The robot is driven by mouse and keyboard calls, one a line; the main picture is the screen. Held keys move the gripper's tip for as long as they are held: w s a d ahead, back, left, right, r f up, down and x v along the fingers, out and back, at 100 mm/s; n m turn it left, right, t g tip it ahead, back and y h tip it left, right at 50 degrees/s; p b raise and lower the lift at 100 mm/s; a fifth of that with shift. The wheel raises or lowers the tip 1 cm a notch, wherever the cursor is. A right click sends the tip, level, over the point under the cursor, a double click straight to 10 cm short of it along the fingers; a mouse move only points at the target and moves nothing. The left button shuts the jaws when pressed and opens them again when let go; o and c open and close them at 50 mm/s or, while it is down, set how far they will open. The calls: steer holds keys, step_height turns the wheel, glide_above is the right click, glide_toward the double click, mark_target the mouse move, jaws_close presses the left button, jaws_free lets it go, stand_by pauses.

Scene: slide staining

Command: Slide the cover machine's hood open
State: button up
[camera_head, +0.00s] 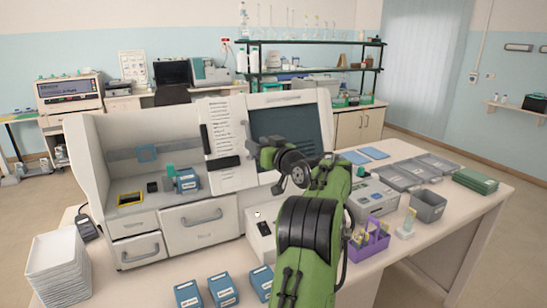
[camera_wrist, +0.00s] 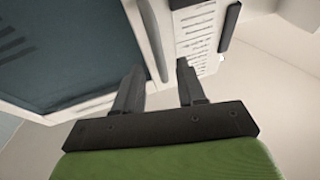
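The cover machine is the right part of the large white unit. Its hood (camera_head: 290,125) has a dark window and looks closed. The hood also shows at the left of the wrist view (camera_wrist: 60,45). A grey upright bar (camera_wrist: 152,40) runs along the hood's edge beside the white panel. My gripper (camera_wrist: 160,68) is open, with its two dark fingers apart. The bar's lower part appears in the gap between the fingers; I cannot tell whether they touch it. In the head view, my green arm hides the fingertips and part of the machine's front.
The unit's left bay (camera_head: 150,155) stands open, with a blue box (camera_head: 187,181) inside. A white tray stack (camera_head: 58,265) and several blue boxes (camera_head: 222,289) stand along the front. A purple caddy (camera_head: 370,243) and grey bin (camera_head: 428,206) stand right of my arm.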

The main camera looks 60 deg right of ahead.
steer(key=b+v, duration=0.2)
steer(key=v, duration=1)
